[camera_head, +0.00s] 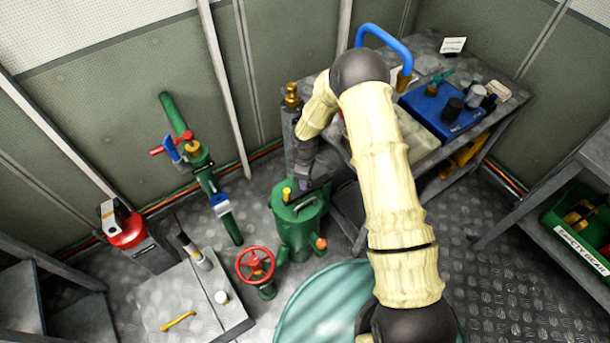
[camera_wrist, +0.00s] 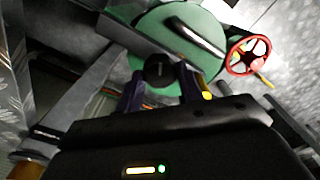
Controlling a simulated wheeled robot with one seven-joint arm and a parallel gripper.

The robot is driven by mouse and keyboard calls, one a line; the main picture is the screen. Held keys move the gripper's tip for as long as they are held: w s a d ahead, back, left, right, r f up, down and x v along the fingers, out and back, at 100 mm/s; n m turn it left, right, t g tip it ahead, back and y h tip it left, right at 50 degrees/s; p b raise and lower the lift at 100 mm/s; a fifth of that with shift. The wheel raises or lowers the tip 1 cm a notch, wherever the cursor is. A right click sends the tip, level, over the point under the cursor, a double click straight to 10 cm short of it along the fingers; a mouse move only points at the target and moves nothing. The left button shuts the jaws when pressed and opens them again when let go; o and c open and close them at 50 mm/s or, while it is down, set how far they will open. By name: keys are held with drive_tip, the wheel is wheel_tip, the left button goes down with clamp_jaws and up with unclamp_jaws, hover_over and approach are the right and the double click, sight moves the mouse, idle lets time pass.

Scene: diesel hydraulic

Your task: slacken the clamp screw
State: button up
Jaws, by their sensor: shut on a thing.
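The green lidded vessel (camera_head: 298,228) stands on the floor in the middle of the head view. Its green lid (camera_wrist: 150,27) with a pale handle and a grey clamp bar (camera_wrist: 128,34) show in the wrist view. A dark round knob, which looks like the clamp screw (camera_wrist: 158,72), sits at the bar beside the lid. My gripper (camera_wrist: 161,80) has its two dark purple fingers on either side of this knob and is shut on it.
A red handwheel valve (camera_head: 256,264) stands left of the vessel. A green drum (camera_head: 318,305) is close in front. A workbench (camera_head: 432,45) with a blue box (camera_head: 440,108) lies behind my arm. A grey gas cylinder (camera_head: 290,125) stands behind the vessel.

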drive_tip(key=n+p, duration=0.1)
drive_tip(key=n, duration=0.5)
drive_tip(key=shift+r+p, duration=0.1)
drive_tip(key=shift+p, duration=0.3)
drive_tip(key=n+p, duration=0.1)
drive_tip(key=n, duration=0.5)
drive_tip(key=o, duration=1)
wheel_tip(320, 180, up, 17)
drive_tip(key=p, duration=0.1)
drive_tip(key=shift+r, duration=0.15)
idle(0.3)
